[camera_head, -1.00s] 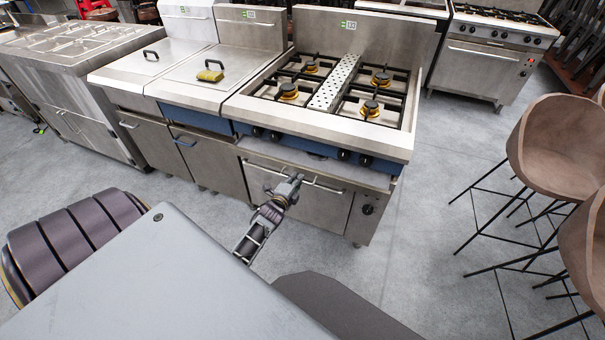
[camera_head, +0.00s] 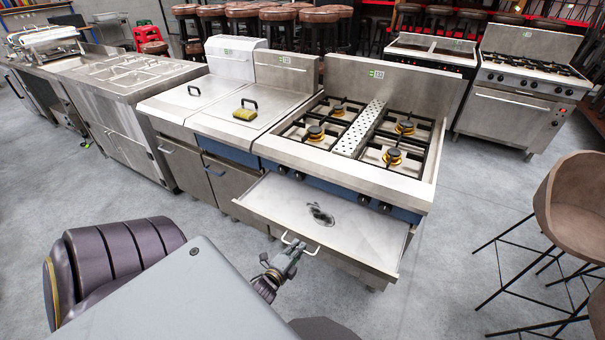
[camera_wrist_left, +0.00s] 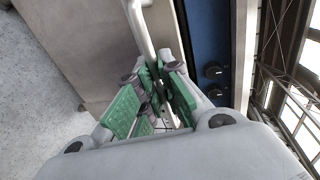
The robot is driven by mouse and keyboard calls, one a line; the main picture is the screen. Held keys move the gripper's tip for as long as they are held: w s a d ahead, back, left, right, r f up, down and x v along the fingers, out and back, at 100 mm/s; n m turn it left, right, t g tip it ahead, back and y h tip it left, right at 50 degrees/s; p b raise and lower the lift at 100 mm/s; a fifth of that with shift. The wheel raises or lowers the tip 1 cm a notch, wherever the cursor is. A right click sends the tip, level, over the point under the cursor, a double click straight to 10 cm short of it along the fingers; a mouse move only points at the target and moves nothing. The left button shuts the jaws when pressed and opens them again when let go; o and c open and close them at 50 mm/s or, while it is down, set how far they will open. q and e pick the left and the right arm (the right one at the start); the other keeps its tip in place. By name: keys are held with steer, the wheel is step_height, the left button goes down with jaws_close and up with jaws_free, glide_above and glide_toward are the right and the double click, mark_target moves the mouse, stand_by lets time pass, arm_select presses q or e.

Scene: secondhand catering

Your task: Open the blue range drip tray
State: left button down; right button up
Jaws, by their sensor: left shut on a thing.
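The blue range (camera_head: 343,163) has a steel top with several burners and a blue front band with black knobs. Its drip tray (camera_head: 352,228) is pulled well out below that band, and its flat pan shows with a dark patch on it. My left gripper (camera_head: 292,250) is at the tray's front bar handle (camera_head: 312,250). In the left wrist view, the green-padded fingers (camera_wrist_left: 158,95) are shut on the pale handle bar (camera_wrist_left: 141,35). The oven front under the tray is mostly hidden. My right gripper is not in view.
Steel units with lids (camera_head: 245,100) stand left of the range, one with a yellow sponge (camera_head: 245,114) on it. Another range (camera_head: 520,95) is behind. The grey floor between the range and the stools is clear.

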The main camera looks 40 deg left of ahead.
arm_select(q)
steer(key=shift+s+d, duration=0.1)
steer(key=shift+s, duration=0.4)
steer(key=c, duration=1.6)
jaws_free()
steer(key=shift+s, duration=0.1)
steer(key=v, duration=0.7)
steer(key=shift+s, duration=0.15)
steer(key=shift+d, duration=0.1)
